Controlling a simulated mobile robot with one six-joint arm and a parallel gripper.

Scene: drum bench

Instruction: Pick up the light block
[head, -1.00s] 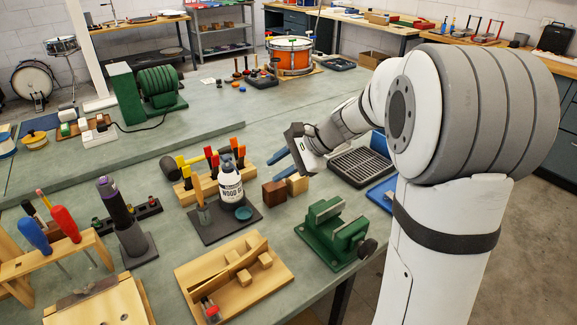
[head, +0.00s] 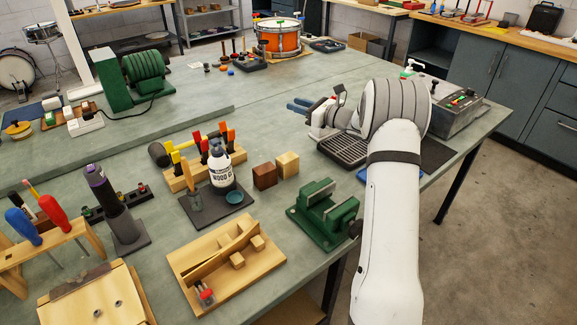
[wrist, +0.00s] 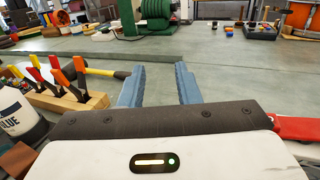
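The light block (head: 288,164) is a small pale wooden cube on the green-grey bench, close to the right of a dark brown block (head: 264,176). I cannot make out the light block in the wrist view. My gripper (head: 299,106) is behind the blocks in the head view, clear of both. Its two blue fingers are spread with nothing between them, as the wrist view (wrist: 159,88) shows.
A white glue bottle (head: 223,168) and a clamp rack (head: 183,180) stand left of the blocks. A green vise (head: 325,215) is in front, right. A dark slatted tray (head: 342,150) lies under my arm. Bench behind the blocks is clear.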

